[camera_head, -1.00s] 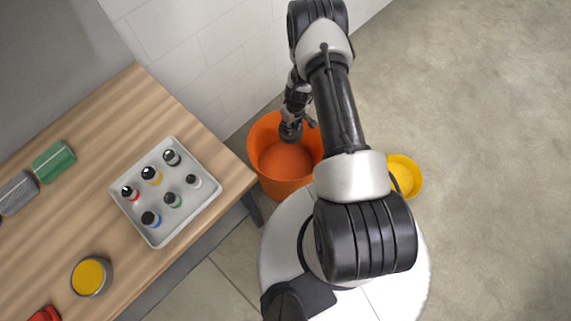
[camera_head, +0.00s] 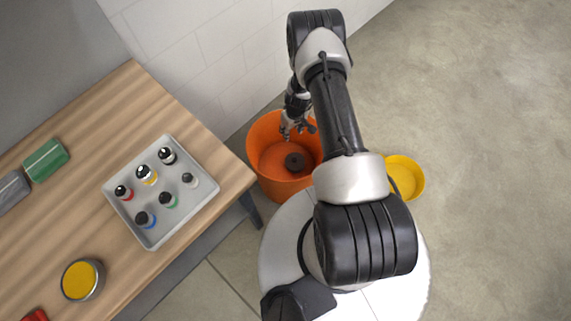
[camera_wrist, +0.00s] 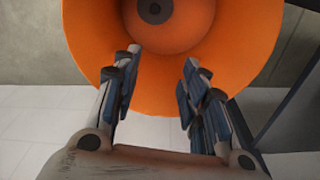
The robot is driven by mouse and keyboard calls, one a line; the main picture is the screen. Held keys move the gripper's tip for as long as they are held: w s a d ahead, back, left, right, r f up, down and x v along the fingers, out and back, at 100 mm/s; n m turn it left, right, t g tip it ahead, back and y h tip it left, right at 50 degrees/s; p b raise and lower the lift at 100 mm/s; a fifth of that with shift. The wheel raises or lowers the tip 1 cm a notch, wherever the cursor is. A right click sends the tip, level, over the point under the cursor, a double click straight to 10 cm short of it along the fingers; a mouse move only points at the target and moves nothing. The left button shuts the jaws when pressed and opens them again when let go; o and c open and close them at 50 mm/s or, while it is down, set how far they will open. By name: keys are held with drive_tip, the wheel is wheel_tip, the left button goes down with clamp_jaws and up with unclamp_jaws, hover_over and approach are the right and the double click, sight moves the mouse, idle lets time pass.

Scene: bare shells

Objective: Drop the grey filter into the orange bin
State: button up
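The grey filter (camera_head: 294,161) is a dark round piece with a hole in its middle. It lies on the floor of the orange bin (camera_head: 262,135). The wrist view also shows the filter (camera_wrist: 155,10) at the top, inside the orange bin (camera_wrist: 240,50). My gripper (camera_head: 298,134) is above the bin's opening, apart from the filter. In the wrist view its fingers (camera_wrist: 156,88) are spread wide with nothing between them.
A wooden table (camera_head: 120,95) stands at the left with a grey tray (camera_head: 186,213) of several small bottles, a yellow-topped tin (camera_head: 82,280) and a green box (camera_head: 46,160). A yellow bin (camera_head: 407,178) stands right of the orange one. Floor at the right is clear.

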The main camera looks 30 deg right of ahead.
idle(0.3)
drive_tip(key=r, duration=0.4)
drive_tip(key=s+r, duration=0.1)
drive_tip(key=r, duration=0.7)
drive_tip(key=shift+s+d, duration=0.1)
drive_tip(key=shift+s, duration=0.15)
